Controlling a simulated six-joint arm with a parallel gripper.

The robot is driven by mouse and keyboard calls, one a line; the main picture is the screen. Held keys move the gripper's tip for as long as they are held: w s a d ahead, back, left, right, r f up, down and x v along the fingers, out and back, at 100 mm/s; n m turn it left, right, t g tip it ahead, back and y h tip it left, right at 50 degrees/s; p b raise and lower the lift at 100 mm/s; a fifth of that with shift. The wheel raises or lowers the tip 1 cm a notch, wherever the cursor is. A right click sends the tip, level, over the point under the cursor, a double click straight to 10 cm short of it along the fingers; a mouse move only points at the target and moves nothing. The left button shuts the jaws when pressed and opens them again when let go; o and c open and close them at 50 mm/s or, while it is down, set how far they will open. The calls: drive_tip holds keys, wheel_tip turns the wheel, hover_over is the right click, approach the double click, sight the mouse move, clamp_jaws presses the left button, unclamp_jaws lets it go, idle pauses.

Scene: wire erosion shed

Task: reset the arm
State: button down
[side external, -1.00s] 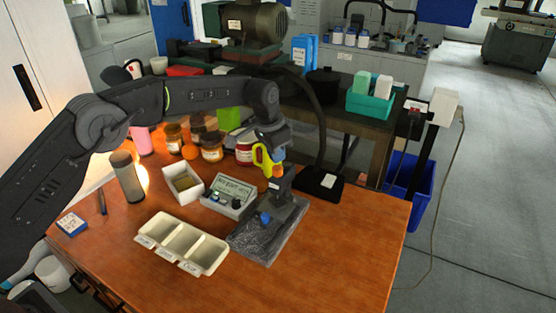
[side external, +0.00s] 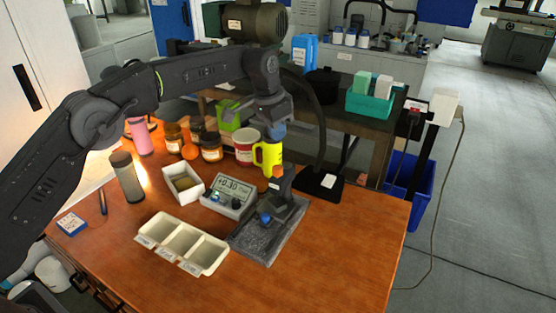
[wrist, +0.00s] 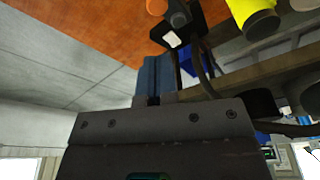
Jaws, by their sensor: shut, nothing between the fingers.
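My gripper (side external: 277,138) hangs above the right side of the orange-brown bench. Its blue fingers are together with nothing between them. In the wrist view the gripper (wrist: 153,62) shows its blue fingers side by side, pointing toward the bench edge. The fingers are apart from the fixture. A yellow container (side external: 268,156) with a handle stands behind, just left of the fingers.
A meter box (side external: 229,194) reading about +0.30, a small white tray (side external: 196,196) and a three-part tray (side external: 161,250) lie left of the fixture. Jars and a red tin (side external: 245,150) stand behind. A black stand (side external: 318,185) is at right. The front right bench is clear.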

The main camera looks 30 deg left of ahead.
idle(0.3)
drive_tip(key=s+a+r+n+t, duration=0.15)
drive_tip(key=s+a+r, duration=0.25)
drive_tip(key=s+r, duration=0.45)
drive_tip(key=s+a+r+n+t, duration=0.15)
drive_tip(key=s+a+r, duration=0.35)
drive_tip(key=s, duration=0.6)
drive_tip(key=s+a+f+n, duration=0.1)
drive_tip(key=s+f, duration=0.2)
drive_tip(key=s, duration=0.7)
drive_tip(key=s+a+f+n+y, duration=0.1)
drive_tip(key=s+f, duration=0.3)
drive_tip(key=s, duration=0.7)
drive_tip(key=shift+a+n+t, duration=0.3)
drive_tip(key=shift+a+n, duration=0.2)
drive_tip(key=shift+a, duration=0.05)
